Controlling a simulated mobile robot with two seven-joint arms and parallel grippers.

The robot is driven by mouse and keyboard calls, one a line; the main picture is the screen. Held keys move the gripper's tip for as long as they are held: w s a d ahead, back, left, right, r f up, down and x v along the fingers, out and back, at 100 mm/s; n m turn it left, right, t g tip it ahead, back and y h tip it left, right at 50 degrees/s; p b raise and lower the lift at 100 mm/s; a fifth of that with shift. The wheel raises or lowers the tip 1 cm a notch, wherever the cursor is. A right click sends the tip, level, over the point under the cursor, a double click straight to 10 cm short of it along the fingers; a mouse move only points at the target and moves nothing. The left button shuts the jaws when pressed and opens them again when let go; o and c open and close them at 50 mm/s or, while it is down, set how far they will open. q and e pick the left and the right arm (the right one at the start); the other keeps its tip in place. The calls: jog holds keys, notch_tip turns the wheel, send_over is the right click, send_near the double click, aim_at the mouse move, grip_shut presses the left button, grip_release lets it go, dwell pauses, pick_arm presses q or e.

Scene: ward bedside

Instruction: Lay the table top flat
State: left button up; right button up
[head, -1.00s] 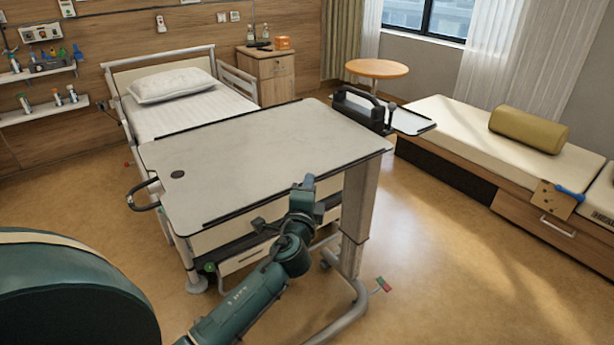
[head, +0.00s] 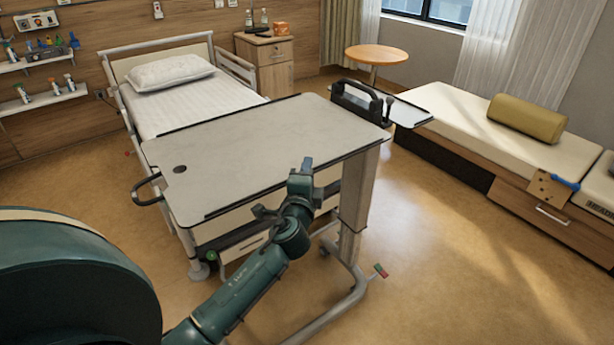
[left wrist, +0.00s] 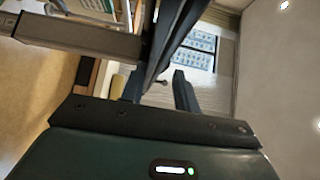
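The overbed table's pale top (head: 250,150) lies across the foot of the bed in the head view. It looks close to level, but I cannot tell whether a slight slope towards me remains. Its column (head: 358,200) stands under the right end, and a dark loop handle (head: 147,190) sticks out at the left end. My left gripper (head: 302,170) is at the middle of the near edge. In the left wrist view its fingers (left wrist: 158,88) are apart, with the dark edge strip (left wrist: 166,45) running between them; firm contact is not clear. My right gripper is out of view.
A small side tray (head: 412,108) with a black caddy (head: 357,103) sits beyond the right end. The bed (head: 195,105) lies behind and below the top. A daybed (head: 460,125) stands at the right.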

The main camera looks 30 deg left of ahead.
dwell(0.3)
pick_arm(q)
jog(key=b+v, duration=0.2)
jog(key=v, duration=1.1)
jog(key=shift+s, duration=0.1)
